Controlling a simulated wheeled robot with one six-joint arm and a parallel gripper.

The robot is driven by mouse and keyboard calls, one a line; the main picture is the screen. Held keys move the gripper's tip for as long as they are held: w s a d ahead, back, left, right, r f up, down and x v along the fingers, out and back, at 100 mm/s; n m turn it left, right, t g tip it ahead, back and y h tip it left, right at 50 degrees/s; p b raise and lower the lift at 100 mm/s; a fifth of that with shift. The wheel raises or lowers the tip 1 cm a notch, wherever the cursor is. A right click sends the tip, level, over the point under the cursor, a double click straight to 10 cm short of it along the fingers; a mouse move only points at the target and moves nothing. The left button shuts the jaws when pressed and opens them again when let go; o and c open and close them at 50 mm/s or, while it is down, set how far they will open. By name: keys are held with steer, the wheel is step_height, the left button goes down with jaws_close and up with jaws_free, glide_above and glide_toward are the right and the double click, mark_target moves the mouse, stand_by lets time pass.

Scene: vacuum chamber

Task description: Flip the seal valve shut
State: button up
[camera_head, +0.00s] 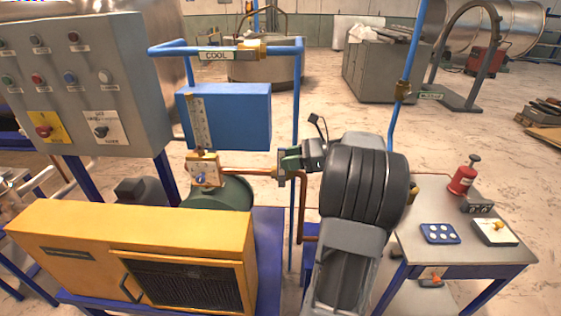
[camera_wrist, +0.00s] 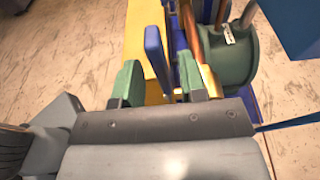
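My gripper (camera_head: 291,160) is at the right end of the copper pipe (camera_head: 248,171), left of my dark forearm. In the wrist view its two green fingers (camera_wrist: 160,85) stand apart. A blue lever-like handle (camera_wrist: 154,52) shows between them, closer to the left finger, with a gap to the right finger. I cannot tell whether a finger touches it, or for certain that it is the seal valve's handle. In the head view my gripper hides most of the fitting there. Another valve (camera_head: 204,171) with a small blue part sits at the pipe's left end.
A yellow unit (camera_head: 140,250) and a green tank (camera_head: 225,193) stand below the pipe. A blue box (camera_head: 228,115) and thin blue pipes rise behind it. A grey control panel (camera_head: 84,85) is at left. A small table (camera_head: 470,252) with small items stands at right.

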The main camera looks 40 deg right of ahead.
steer(key=b+v, duration=0.1)
steer(key=v, duration=1)
stand_by(0.3)
steer(key=s+a+f+n+g+h, duration=0.1)
steer(key=a+f+n+g+h, duration=0.1)
steer(key=a+f+n+h, duration=0.3)
steer(key=f+n+g+h, duration=0.1)
steer(key=f+n+g, duration=0.15)
steer(key=f, duration=0.45)
steer(key=s+a+n+h, duration=0.2)
steer(key=a+n+h, duration=0.1)
steer(key=a+n, duration=0.6)
steer(key=s+a+n+h, duration=0.2)
steer(key=a+n, duration=0.7)
steer(key=a, duration=0.6)
steer(key=shift+s+a+r+g+h, duration=0.15)
steer(key=shift+a+r+g+h, duration=0.2)
steer(key=shift+r+h, duration=0.15)
